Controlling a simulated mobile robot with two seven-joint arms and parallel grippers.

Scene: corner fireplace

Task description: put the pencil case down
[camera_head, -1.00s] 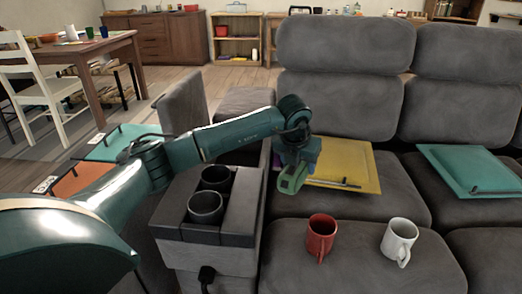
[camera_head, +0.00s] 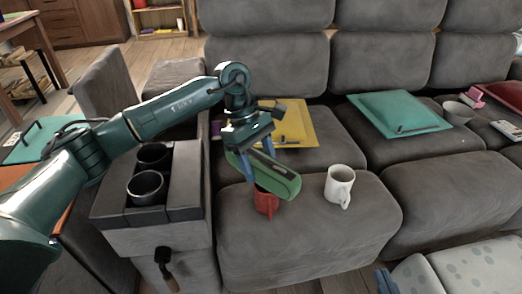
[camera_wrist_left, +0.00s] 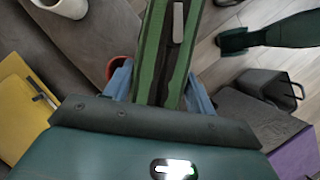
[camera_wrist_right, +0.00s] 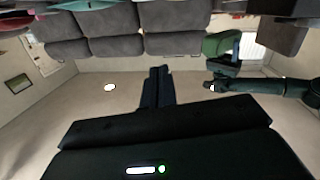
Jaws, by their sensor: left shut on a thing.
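The green pencil case (camera_head: 275,179) is held in my left gripper (camera_head: 257,158), above the front of the sofa seat. In the head view it hides the upper part of the red mug (camera_head: 266,203); I cannot tell how much height lies between them. In the left wrist view the pencil case (camera_wrist_left: 152,55) runs between the two blue fingers of my left gripper (camera_wrist_left: 158,85). My right gripper (camera_wrist_right: 157,87) has its fingers together and empty, pointing away from the sofa in the right wrist view.
A white mug (camera_head: 340,184) stands right of the red mug on the grey sofa seat (camera_head: 300,235). A yellow folder (camera_head: 297,128) and a teal folder (camera_head: 400,112) lie farther back. A console with black cupholders (camera_head: 147,187) stands left. Bare seat lies right of the white mug.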

